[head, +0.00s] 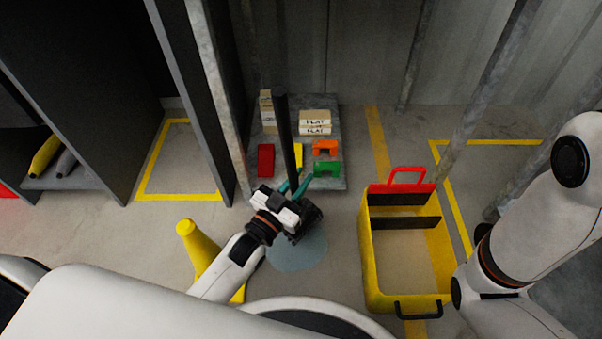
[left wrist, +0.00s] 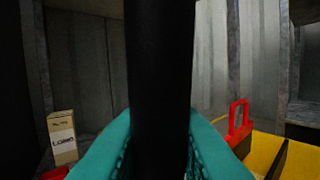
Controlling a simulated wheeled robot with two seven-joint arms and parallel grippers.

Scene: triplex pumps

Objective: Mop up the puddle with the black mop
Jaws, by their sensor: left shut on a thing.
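The black mop shows as an upright dark handle (head: 287,135) in the head view. My left gripper (head: 297,187), with teal fingers, is shut on this handle. In the left wrist view the black handle (left wrist: 160,85) fills the middle, between the teal fingers. The mop's lower end is hidden behind my left gripper and wrist. The puddle (head: 300,254) is a bluish-grey round patch on the floor, just below my left gripper in the picture and partly covered by it. My right arm is at the right, but its gripper is out of view.
A yellow bucket (head: 365,255) with a red handle stands right of the puddle. A yellow cone-like sign (head: 196,245) stands to its left. Behind is a grey platform (head: 334,107) with boxes and coloured blocks. Metal posts (head: 216,90) rise near the handle.

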